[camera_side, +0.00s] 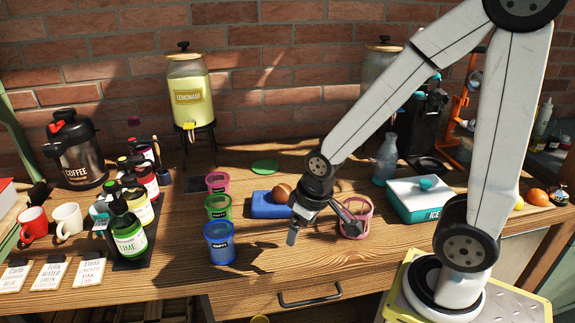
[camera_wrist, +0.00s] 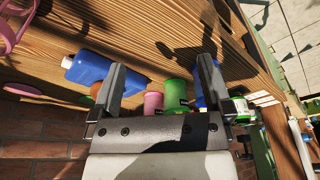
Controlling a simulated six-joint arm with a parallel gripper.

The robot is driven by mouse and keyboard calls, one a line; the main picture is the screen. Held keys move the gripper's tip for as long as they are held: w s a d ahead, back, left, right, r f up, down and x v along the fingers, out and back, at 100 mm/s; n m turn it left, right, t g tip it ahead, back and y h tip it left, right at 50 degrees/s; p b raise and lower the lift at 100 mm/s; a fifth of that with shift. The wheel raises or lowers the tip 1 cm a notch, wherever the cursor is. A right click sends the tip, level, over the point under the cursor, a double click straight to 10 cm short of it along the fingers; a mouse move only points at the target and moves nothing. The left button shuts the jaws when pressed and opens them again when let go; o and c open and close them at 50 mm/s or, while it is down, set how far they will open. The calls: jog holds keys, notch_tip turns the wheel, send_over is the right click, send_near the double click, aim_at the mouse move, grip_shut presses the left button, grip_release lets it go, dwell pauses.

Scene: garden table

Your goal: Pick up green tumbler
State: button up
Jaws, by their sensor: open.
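The green tumbler (camera_side: 218,207) stands upright on the wooden table in the side view, between a pink tumbler (camera_side: 217,182) behind it and a blue tumbler (camera_side: 220,243) in front. In the wrist view the green tumbler (camera_wrist: 177,94) shows beyond the jaws, between the pink tumbler (camera_wrist: 153,102) and the right finger, which partly covers the blue tumbler. My gripper (camera_side: 318,216) is open and empty, above the table to the right of the tumblers. Its two fingers (camera_wrist: 162,66) stand wide apart in the wrist view. The green tumbler is well apart from them.
A pink basket (camera_side: 357,218) is close by my gripper. Bottles (camera_side: 127,232) stand left of the tumblers; an ice box (camera_side: 420,205) is at right. Bare table lies in front of the block.

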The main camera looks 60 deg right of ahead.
aim_at(231, 209)
dwell(0.4)
